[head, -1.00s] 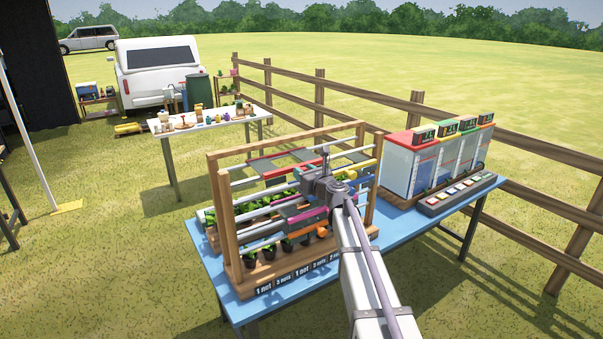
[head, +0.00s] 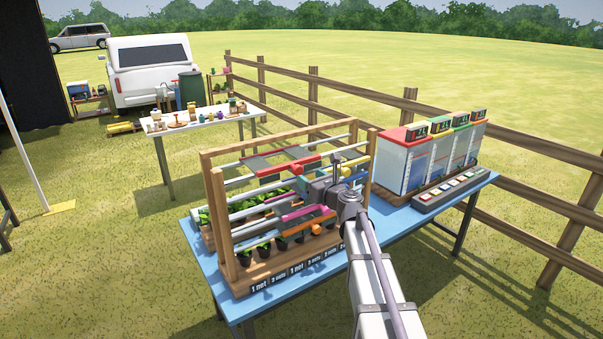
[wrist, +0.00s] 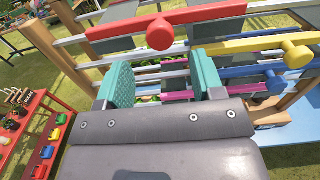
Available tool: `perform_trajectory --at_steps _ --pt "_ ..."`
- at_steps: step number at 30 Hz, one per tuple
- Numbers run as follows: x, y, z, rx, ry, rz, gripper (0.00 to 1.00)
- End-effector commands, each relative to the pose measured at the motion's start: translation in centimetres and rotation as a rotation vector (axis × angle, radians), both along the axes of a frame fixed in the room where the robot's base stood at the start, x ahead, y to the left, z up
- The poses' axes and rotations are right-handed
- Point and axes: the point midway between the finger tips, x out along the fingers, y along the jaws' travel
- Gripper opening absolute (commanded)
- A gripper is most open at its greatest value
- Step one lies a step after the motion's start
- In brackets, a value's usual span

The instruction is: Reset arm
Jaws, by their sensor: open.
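My gripper (wrist: 166,92) is open in the wrist view, its two green-padded fingers apart with nothing held between them. In the head view my gripper (head: 311,184) is at the front of a wooden frame (head: 212,215) with horizontal rails. Ahead of the fingers in the wrist view are a red bar with a round knob (wrist: 160,34) and a yellow bar with a knob (wrist: 298,55). Several small potted plants (head: 264,250) stand in rows in the frame's base. I cannot tell whether my gripper touches any bar.
The frame stands on a blue table (head: 240,309). A box with coloured tops (head: 402,165) and a button panel (head: 450,188) stand to its right. A wooden fence (head: 400,110) runs behind. A white table with small items (head: 158,133) is at the back left.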

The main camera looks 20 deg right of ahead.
Motion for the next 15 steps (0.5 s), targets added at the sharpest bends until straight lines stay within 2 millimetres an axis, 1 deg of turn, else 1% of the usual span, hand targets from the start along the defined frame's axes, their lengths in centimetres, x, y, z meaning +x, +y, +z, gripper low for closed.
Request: perform_trajectory --at_steps 1,4,6,15 --pt "-1.4 -0.3 0.0 0.0 0.0 -0.002 0.62" --pt "-2.7 -0.8 0.0 0.0 0.0 -0.001 0.62" --pt "-3.0 -1.0 0.0 0.0 0.0 0.0 0.62" --pt "-2.9 -1.0 0.0 0.0 0.0 0.0 0.62"
